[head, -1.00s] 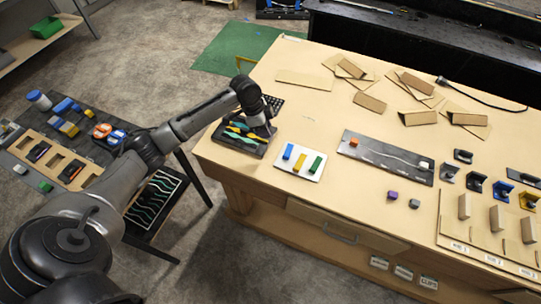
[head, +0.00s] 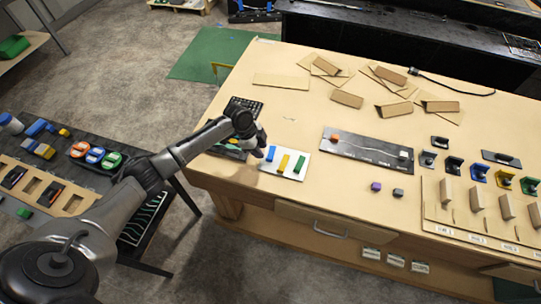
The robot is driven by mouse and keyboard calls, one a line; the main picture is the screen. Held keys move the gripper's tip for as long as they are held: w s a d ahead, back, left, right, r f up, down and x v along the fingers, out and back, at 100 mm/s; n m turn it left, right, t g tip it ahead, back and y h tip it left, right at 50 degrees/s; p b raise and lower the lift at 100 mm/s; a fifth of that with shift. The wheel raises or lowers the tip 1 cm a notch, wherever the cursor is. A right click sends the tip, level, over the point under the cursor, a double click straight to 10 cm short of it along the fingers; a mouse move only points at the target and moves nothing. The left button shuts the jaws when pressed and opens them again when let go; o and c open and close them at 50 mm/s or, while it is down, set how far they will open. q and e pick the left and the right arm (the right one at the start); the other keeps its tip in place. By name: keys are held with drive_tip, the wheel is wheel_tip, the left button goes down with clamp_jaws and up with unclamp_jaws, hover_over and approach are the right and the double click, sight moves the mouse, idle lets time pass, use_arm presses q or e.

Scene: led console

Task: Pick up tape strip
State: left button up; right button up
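A white plate (head: 291,166) lies on the wooden table with three short coloured strips on it: blue (head: 270,154), yellow (head: 283,163) and green (head: 299,164). I cannot tell for certain which of them is the tape strip. My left gripper (head: 259,151) is at the plate's left edge, close beside the blue strip, and points down. Its fingers are small and dark, so I cannot tell whether they are open or touching anything. My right gripper is not in view.
A black tray (head: 231,154) with coloured items stands left of the plate, partly behind my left arm. A long dark board (head: 367,150) with an orange block (head: 334,137) lies to the right. Cardboard pieces (head: 346,98) lie farther back. Table between them is clear.

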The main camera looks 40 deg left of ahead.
sight(267, 158)
use_arm(q)
drive_tip(key=x, duration=0.3)
drive_tip(key=shift+w+d+f+p, duration=0.2)
drive_tip(key=shift+d+f+p, duration=0.05)
drive_tip(key=shift+p, duration=0.1)
drive_tip(key=shift+x, duration=0.8)
drive_tip(key=shift+a, duration=0.1)
drive_tip(key=shift+c, duration=0.4)
clamp_jaws()
